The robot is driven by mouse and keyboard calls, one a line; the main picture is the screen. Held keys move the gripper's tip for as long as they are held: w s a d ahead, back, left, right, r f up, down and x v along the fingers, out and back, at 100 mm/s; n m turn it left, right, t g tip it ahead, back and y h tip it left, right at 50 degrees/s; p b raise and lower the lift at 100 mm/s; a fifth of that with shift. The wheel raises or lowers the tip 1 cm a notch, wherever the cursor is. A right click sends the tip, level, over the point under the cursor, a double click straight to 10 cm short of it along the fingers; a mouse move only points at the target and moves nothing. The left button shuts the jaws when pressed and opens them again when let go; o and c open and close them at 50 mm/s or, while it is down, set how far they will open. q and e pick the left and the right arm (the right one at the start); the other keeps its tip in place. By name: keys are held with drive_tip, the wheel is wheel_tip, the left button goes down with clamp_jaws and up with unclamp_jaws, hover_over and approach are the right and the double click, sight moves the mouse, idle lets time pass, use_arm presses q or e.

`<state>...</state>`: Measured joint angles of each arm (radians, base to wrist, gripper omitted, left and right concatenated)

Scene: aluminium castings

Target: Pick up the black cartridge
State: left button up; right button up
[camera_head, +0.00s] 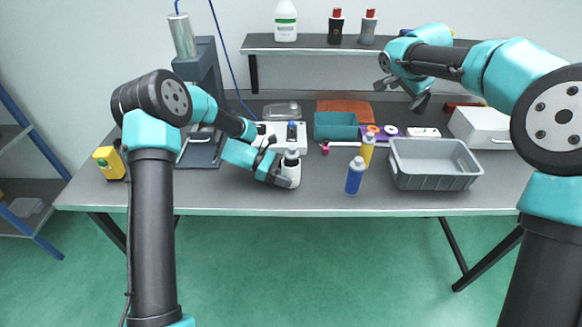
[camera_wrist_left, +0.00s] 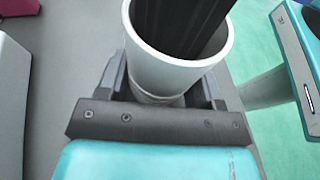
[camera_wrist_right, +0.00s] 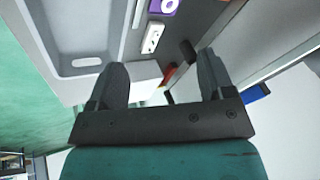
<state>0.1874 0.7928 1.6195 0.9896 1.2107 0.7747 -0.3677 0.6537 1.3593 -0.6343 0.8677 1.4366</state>
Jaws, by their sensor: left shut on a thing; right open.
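A white cylinder (camera_head: 291,172) with a black part (camera_head: 291,155) and a pale tip at its top stands near the table's front edge. My left gripper (camera_head: 281,175) is shut around the white cylinder. In the left wrist view the white cylinder (camera_wrist_left: 165,75) sits between the fingers, with a black ribbed piece (camera_wrist_left: 178,22) rising out of its open rim. I cannot tell whether the black piece is a separate cartridge. My right gripper (camera_head: 400,95) is open and empty, above the back right of the table; its spread fingers (camera_wrist_right: 162,66) show in the right wrist view.
A blue cartridge (camera_head: 354,177) and a yellow cartridge (camera_head: 367,150) stand to the right. Beyond are a grey bin (camera_head: 435,182), a teal bin (camera_head: 337,131) and a white box (camera_head: 484,126). A dark press (camera_head: 203,75) stands at left. A shelf (camera_head: 310,45) with bottles hangs behind.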

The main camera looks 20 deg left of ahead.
drive_tip(key=s+a+r+m, duration=0.2)
drive_tip(key=s+a+r, duration=0.1)
drive_tip(key=a, duration=0.9)
drive_tip(key=g, duration=0.6)
hover_over(293, 148)
wheel_tip(293, 148, down, 7)
drive_tip(key=shift+r, duration=0.1)
wheel_tip(293, 148, down, 7)
drive_tip(key=shift+r, duration=0.1)
